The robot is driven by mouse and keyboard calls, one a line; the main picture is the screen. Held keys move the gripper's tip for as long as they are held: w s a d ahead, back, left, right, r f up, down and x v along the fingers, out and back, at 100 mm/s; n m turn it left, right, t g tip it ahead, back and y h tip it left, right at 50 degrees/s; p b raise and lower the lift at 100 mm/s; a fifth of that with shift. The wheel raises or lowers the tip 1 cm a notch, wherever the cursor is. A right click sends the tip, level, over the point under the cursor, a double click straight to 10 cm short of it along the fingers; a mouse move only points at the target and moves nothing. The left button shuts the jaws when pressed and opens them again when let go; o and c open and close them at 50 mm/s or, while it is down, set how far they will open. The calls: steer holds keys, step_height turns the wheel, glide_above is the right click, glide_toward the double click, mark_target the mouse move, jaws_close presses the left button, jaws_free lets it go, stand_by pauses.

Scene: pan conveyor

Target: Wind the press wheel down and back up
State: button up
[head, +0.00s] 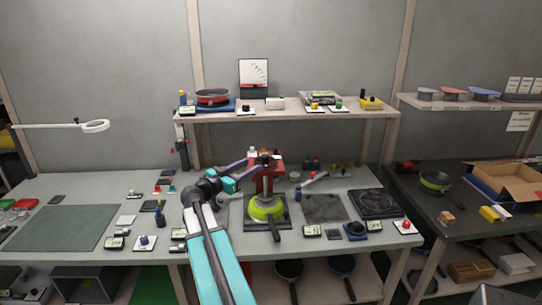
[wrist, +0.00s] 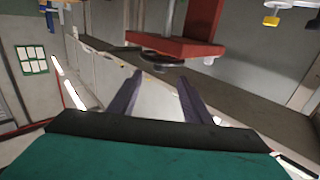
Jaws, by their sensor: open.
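The press (head: 266,182) stands on the workbench in the head view, with a red head and column above a green pan (head: 262,212). Dark parts show at its top, and the wheel is hard to make out there. In the wrist view a dark round disc (wrist: 163,60), which looks like the wheel, sits against the red press part (wrist: 172,47). My gripper (head: 244,164) is beside the left of the press head. Its purple fingers are apart and empty in the wrist view (wrist: 160,78), with the disc beyond the tips. I see no contact.
A dark plate (head: 324,208) and a black burner-like unit (head: 376,203) lie to the right. Small labelled boxes and a red button (head: 406,226) line the front edge. A green mat (head: 62,228) is clear at left.

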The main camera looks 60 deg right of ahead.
mark_target(272, 157)
steer(key=d+p, duration=0.1)
steer(key=d, duration=0.3)
steer(key=s+d+p, duration=0.1)
steer(key=d, duration=0.4)
steer(key=s+d+p, duration=0.1)
steer(key=d, duration=0.3)
steer(key=shift+s+d, duration=0.15)
steer(key=shift+d, duration=0.15)
steer(key=c, duration=1.1)
steer(key=shift+a, duration=0.25)
steer(key=shift+d+p, duration=0.2)
steer(key=shift+p, duration=0.1)
